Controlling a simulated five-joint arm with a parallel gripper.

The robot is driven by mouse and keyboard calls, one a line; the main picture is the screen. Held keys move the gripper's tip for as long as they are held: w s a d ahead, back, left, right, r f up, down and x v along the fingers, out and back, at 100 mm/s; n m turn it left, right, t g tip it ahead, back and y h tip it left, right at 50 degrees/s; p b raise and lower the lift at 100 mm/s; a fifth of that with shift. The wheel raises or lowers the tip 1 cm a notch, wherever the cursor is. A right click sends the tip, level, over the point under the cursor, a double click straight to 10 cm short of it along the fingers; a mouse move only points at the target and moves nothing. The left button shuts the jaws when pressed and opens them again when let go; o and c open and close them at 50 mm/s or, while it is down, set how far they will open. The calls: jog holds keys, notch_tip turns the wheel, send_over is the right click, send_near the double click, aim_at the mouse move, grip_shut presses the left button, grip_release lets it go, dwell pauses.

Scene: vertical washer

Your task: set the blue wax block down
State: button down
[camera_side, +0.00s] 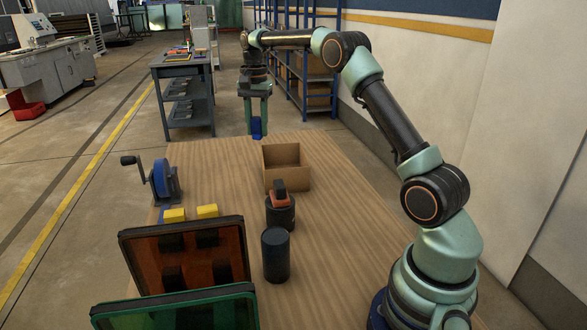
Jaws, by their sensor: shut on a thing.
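The blue wax block (257,128) is small and dark blue. It is between the fingertips of my gripper (257,122), which points straight down and is shut on it. My gripper is at the far end of the wooden table (222,160), near its back edge. I cannot tell whether the block touches the table or hangs just above it. Part of the block is hidden by the fingers.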

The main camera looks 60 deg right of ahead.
jog(key=s+d+m, duration=0.6)
jog(key=s+d, duration=0.1)
jog(key=d, duration=0.5)
jog(key=m, duration=0.7)
send_over(348, 183)
notch_tip(348, 183, down, 20)
jog(key=shift+r, duration=0.1)
jog(key=shift+f, duration=0.2)
jog(key=c, duration=0.6)
grip_release()
jog(key=shift+o, duration=0.2)
jog(key=shift+r, duration=0.1)
